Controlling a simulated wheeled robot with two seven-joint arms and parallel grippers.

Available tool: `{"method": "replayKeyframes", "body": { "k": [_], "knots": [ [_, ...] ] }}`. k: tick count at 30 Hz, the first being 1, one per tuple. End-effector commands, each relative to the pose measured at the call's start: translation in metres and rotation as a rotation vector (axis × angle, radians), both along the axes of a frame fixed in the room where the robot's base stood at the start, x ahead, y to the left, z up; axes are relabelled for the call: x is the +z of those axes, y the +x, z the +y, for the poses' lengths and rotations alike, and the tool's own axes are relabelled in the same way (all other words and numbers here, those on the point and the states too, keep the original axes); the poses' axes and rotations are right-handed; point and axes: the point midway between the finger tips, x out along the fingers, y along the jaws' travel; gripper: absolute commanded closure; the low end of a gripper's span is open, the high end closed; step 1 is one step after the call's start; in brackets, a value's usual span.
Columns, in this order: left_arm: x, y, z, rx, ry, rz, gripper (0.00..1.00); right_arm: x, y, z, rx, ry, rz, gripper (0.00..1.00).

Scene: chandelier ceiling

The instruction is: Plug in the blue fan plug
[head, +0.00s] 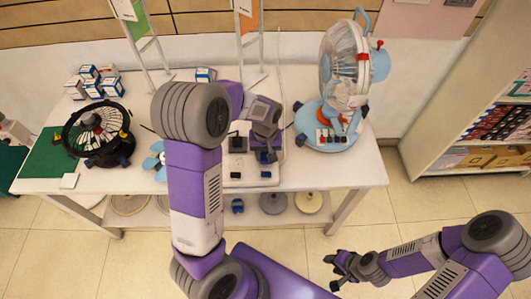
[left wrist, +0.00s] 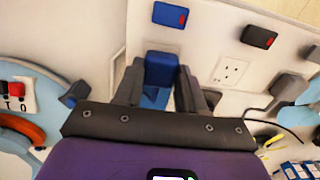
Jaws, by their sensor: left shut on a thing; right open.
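The blue plug (left wrist: 161,66) is between the fingers of my left gripper (left wrist: 158,88) in the left wrist view, and the gripper is shut on it. The plug is over a white socket board (left wrist: 205,40); I cannot tell whether it touches the board. An outlet with dark holes (left wrist: 231,72) shows to its right. In the head view my left gripper (head: 267,146) is over the table and hides part of the board. The blue fan (head: 345,65) stands upright at the table's right end. My right gripper (head: 342,268) is open and empty, in front of the table.
A blue switch (left wrist: 170,15) and a black switch (left wrist: 259,37) are on the board. A grey plug (left wrist: 288,86) with a cord is at its right. A black fan (head: 98,130) and blue-white boxes (head: 96,81) stand at the table's left. A shelf (head: 480,120) is at the right.

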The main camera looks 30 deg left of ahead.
Motion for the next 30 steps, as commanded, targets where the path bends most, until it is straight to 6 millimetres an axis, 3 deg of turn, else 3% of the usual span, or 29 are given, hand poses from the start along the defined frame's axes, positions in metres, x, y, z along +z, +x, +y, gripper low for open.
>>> {"method": "replayKeyframes", "body": {
  "k": [20,21,27,30],
  "knots": [
    [-0.012,0.0,0.0,0.0,0.0,0.0,0.87,-0.009,0.0,0.0,0.0,0.0,0.0,0.57],
    [-0.013,0.0,0.0,0.0,0.0,0.0,0.59,-0.009,0.0,0.0,0.0,0.0,0.0,0.57],
    [-0.012,0.0,0.0,0.0,0.0,0.0,0.31,-0.008,0.0,0.0,0.0,0.0,0.0,0.57],
    [-0.012,0.0,0.0,0.0,0.0,0.0,0.31,-0.008,0.0,0.0,0.0,0.0,0.0,0.57]
  ]
}}
